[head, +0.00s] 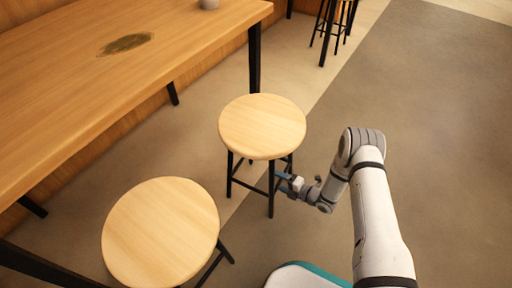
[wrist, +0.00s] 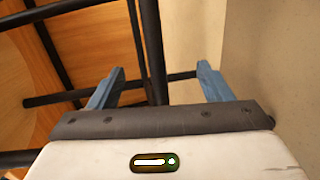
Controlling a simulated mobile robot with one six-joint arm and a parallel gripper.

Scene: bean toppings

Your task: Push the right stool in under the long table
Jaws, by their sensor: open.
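The right stool (head: 262,126) has a round pale wood seat and black legs. It stands upright beside the long table (head: 75,75), near its right end, with the seat out from under the tabletop. My gripper (head: 285,182) is low at the stool's right side, below seat height, next to a leg. In the wrist view my gripper (wrist: 160,75) has its two blue fingers spread apart. A black stool leg (wrist: 149,40) shows in the gap between them, with rungs beyond the fingers. I cannot tell whether the gripper touches the leg.
A second stool (head: 160,232) stands nearer, left of the right stool. A black table leg (head: 254,58) stands behind the right stool. Another dark stool (head: 333,25) is at the back. The floor on the right (head: 440,120) is clear. A small grey pot (head: 208,4) is on the table.

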